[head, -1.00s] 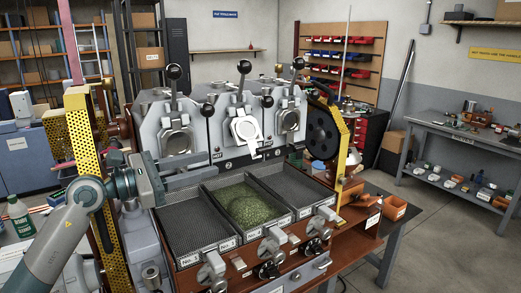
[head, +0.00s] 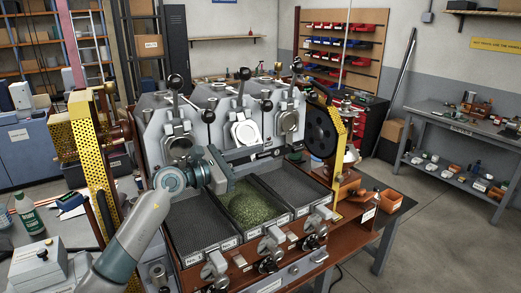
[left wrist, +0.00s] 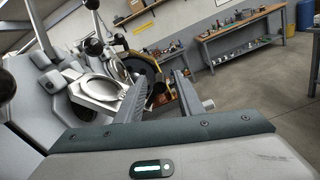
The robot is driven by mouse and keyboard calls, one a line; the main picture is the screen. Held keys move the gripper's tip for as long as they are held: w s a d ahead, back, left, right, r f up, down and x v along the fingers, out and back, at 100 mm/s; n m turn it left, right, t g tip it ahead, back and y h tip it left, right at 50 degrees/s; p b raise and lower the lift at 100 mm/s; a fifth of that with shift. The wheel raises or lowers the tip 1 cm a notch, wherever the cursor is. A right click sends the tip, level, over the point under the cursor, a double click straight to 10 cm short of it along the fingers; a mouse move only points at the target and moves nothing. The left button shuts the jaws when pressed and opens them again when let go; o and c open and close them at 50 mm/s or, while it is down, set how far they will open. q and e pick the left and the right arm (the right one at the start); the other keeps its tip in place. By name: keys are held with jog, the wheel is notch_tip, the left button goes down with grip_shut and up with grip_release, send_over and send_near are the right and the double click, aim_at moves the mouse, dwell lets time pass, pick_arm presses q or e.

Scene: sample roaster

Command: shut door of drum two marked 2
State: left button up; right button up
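The door of drum two (head: 245,133) is a bright pale plate on the middle of three grey drum fronts. It looks swung out from its front, and its lower edge is partly hidden behind my gripper. It also appears as a tilted plate with a round rim in the left wrist view (left wrist: 97,88), left of the fingers. My left gripper (head: 260,162) is just below and in front of this door, fingers pointing right, above the trays. In the left wrist view its two fingers (left wrist: 160,98) are apart with nothing held between them. My right gripper is not in view.
The left drum front (head: 180,142) and right drum front (head: 288,121) flank drum two. Black-knobbed levers stand above them. Below are mesh trays, the middle one holding green beans (head: 250,206). A black wheel (head: 320,133) with a yellow guard is at right.

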pick_arm(q)
jog(key=shift+w+d, duration=0.35)
jog(key=shift+d, duration=0.15)
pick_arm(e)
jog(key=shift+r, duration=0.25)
pick_arm(q)
jog(key=shift+c, duration=0.7)
